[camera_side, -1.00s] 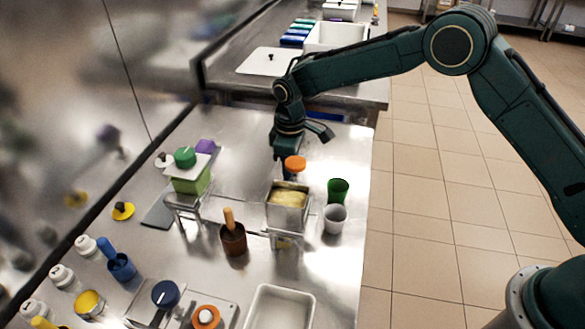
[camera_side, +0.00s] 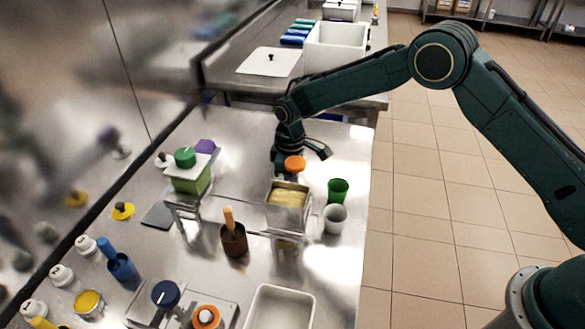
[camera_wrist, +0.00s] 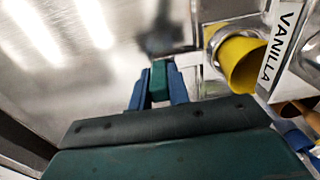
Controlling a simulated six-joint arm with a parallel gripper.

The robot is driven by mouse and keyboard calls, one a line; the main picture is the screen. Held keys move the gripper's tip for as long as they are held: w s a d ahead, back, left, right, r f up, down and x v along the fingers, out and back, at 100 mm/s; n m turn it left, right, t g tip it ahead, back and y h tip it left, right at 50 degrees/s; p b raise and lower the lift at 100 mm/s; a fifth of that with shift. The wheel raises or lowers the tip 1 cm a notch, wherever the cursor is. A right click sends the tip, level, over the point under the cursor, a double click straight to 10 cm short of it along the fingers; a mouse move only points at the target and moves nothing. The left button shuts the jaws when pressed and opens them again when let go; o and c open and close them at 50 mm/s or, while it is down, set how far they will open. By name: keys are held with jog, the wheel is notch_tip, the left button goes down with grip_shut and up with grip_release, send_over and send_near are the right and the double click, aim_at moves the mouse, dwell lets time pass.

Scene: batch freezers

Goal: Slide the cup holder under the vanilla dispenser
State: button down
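The vanilla dispenser is a steel hopper (camera_side: 287,213) with pale yellow contents on a metal stand. Its VANILLA label (camera_wrist: 283,40) shows at the right of the wrist view. An orange knob (camera_side: 295,163) shows at its back. Beside the label, a yellow cup-like piece (camera_wrist: 242,62) sits at a steel ring; I cannot tell whether this is the cup holder. No other cup holder is clear. My gripper (camera_side: 288,172) is low behind the dispenser, its tips partly hidden.
A green cup (camera_side: 338,191) and a white cup (camera_side: 335,219) stand right of the dispenser. A brown container (camera_side: 234,240) with a wooden handle and a green dispenser (camera_side: 191,184) are at left. A pale tray (camera_side: 282,306) is in front. Bare steel table (camera_side: 345,145) lies right of my gripper.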

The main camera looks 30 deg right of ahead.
jog(key=shift+s, duration=0.1)
jog(key=shift+s+d, duration=1.3)
jog(key=shift+d, duration=0.1)
jog(key=c, duration=1.3)
grip_release()
jog(key=shift+r, duration=0.15)
